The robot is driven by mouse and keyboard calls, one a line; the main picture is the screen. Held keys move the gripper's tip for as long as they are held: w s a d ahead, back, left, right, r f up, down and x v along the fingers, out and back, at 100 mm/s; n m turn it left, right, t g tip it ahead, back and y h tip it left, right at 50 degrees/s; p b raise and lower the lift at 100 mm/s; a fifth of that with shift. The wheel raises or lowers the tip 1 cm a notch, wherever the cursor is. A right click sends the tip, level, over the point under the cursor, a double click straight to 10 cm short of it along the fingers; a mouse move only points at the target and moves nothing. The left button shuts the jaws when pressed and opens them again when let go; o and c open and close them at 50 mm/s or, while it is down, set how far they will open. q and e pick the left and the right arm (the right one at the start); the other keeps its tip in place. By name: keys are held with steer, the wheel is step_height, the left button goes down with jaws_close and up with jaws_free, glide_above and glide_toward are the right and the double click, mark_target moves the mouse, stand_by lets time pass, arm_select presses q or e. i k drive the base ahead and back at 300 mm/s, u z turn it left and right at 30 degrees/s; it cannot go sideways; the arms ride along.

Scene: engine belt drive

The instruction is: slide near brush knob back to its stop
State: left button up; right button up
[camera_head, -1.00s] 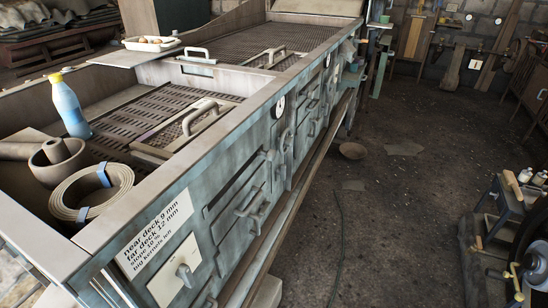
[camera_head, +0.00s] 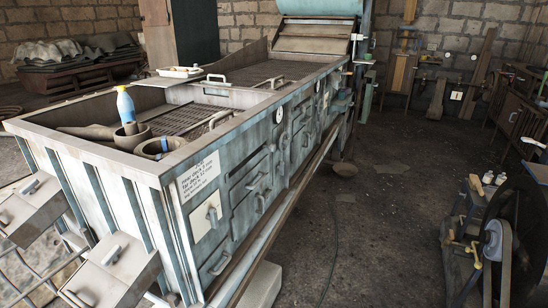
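The machine (camera_head: 165,170), a long worn blue-grey metal box with two perforated decks, runs from the near left to the back. I cannot tell for sure which part is the near brush knob. Neither of my grippers is in view.
A blue bottle (camera_head: 125,104), a bowl (camera_head: 130,137) and a ring-shaped coil (camera_head: 160,147) are in the near deck. Spouts (camera_head: 112,270) jut from the near end. A wheeled machine (camera_head: 505,240) stands right. The floor (camera_head: 370,220) between is mostly clear.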

mark_target(273, 146)
steer(key=z, duration=0.75)
steer(key=i, duration=0.65)
steer(key=z, duration=0.65)
steer(key=i, duration=1)
steer(key=u, duration=0.45)
